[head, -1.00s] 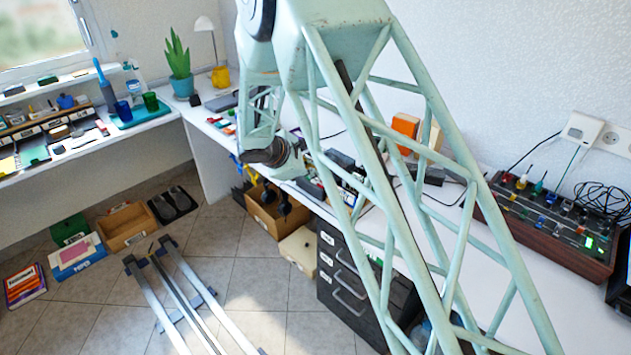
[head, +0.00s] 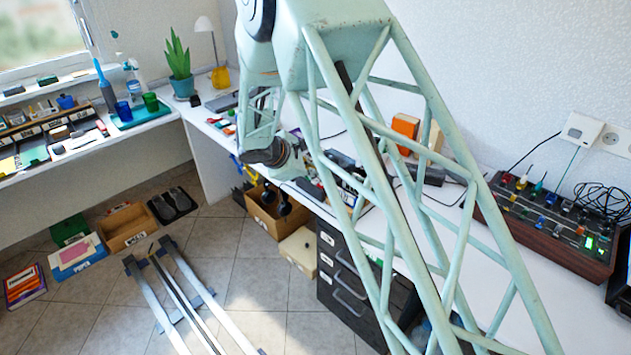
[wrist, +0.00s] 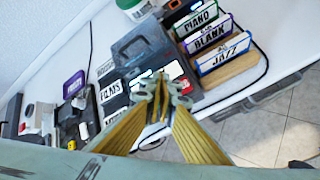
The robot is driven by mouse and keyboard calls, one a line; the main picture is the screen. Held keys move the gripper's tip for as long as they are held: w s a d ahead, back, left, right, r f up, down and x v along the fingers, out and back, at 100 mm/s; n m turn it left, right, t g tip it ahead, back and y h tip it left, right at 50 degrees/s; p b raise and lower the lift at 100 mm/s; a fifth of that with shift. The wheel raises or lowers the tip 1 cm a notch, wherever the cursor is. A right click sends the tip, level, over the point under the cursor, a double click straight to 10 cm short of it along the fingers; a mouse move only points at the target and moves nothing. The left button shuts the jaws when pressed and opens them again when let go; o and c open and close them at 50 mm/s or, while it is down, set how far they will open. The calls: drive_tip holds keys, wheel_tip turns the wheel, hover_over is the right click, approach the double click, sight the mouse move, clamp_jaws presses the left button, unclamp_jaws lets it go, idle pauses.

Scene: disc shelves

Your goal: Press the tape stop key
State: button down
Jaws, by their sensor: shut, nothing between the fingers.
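In the wrist view a dark grey boxy device (wrist: 144,48), which looks like the tape player, lies on the white table, with a raised frame at one end. Its front part is behind my gripper (wrist: 161,82), whose yellow fingers are closed together with grey tips meeting and nothing between them. The fingertips appear over the device's near part; I cannot tell whether they touch it. I cannot make out a separate stop key. In the head view my dark wrist (head: 277,158) is over the table's front edge, and the fingers are not clear.
Cassette cases labelled PIANO (wrist: 195,19), BLANK (wrist: 211,34) and JAZZ (wrist: 223,53) stand right of the device. A FILMS label (wrist: 111,91) is left of it. A black cable runs along the table edge. A control panel with knobs (head: 548,220) stands at the right.

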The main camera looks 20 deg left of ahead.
sight(316, 181)
drive_tip(key=shift+f+b, duration=0.7)
drive_tip(key=shift+f, duration=0.15)
idle(1.4)
drive_tip(key=shift+r, duration=0.8)
drive_tip(key=shift+r+p, duration=0.15)
drive_tip(key=shift+p, duration=0.15)
idle(0.3)
drive_tip(key=shift+r+p, duration=1.05)
drive_tip(key=shift+r, duration=1.35)
drive_tip(key=shift+d, duration=0.1)
